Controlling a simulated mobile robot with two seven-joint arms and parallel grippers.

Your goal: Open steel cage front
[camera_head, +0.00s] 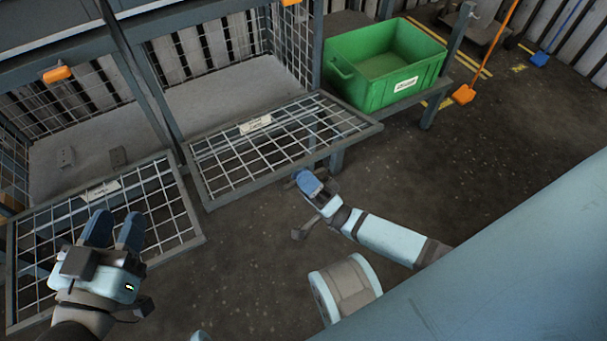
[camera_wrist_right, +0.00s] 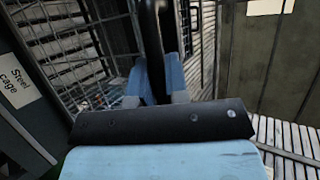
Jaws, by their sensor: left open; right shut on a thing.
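Two wire-mesh fronts stick out from the cage openings: one on the right (camera_head: 250,190) and one on the left (camera_head: 185,199). Each carries a small pale label, unreadable in the head view. In the right wrist view a plate at the left reads "Steel cage" (camera_wrist_right: 15,88). My right gripper (camera_head: 308,182) is at the near edge of the right front. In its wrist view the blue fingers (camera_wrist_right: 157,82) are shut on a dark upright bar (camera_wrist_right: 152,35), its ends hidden. My left gripper (camera_head: 115,226) is open and empty above the left front.
A green crate (camera_head: 385,65) stands to the right of the cages. Orange catches (camera_head: 57,73) sit on the cage frame. A broom with an orange head (camera_head: 464,95) stands at the back right. The dark floor between is clear.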

